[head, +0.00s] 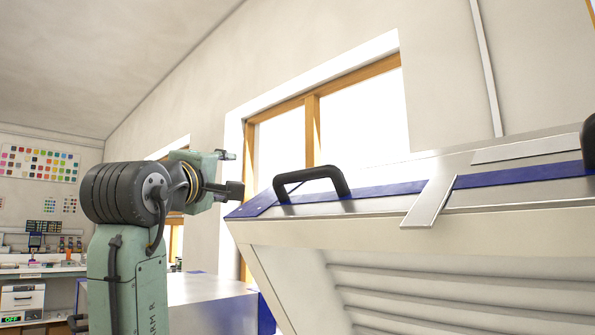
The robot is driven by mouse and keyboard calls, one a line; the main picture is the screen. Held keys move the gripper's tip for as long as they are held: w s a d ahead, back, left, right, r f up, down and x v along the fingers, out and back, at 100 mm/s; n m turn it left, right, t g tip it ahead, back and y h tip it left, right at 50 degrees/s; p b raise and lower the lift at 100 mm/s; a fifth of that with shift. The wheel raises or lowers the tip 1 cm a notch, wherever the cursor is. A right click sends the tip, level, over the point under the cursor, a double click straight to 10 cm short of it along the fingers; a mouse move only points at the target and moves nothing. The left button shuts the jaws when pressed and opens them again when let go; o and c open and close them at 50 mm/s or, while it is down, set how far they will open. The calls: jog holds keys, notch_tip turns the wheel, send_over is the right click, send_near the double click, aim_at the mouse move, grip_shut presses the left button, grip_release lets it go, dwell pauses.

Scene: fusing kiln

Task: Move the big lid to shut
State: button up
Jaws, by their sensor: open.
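The big lid (310,235) is raised and tilted, with its pale, ribbed underside showing. It fills the right half of the head view and runs out of frame. Its upper face is metal with a blue strip. A black handle (312,174) stands on its near left part. Part of a second black handle (589,145) shows at the right edge. My gripper (232,172) is open and empty, just left of the first handle and close to the lid's left corner. It appears apart from both, though depth is hard to judge. The kiln body below the lid is not clearly visible.
A metal surface with blue edges (212,290) lies below my gripper. A bench at the left holds a small unit with a green OFF display (22,298). A colour chart (38,163) hangs on the wall. Windows are behind the lid.

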aim_at(299, 175)
jog(key=s+d+r+g+h, duration=0.2)
jog(key=d+g+h, duration=0.15)
jog(key=d, duration=0.65)
jog(key=shift+g+y, duration=0.35)
jog(key=shift+y, duration=0.1)
jog(key=p+x, duration=0.2)
jog(key=x, duration=0.3)
jog(key=p+x, duration=0.2)
jog(key=x, duration=0.4)
jog(key=shift+w+f+p, duration=0.1)
jog(key=shift+f+p, duration=0.15)
jog(key=shift+p, duration=0.05)
jog(key=shift+c, duration=0.5)
grip_shut()
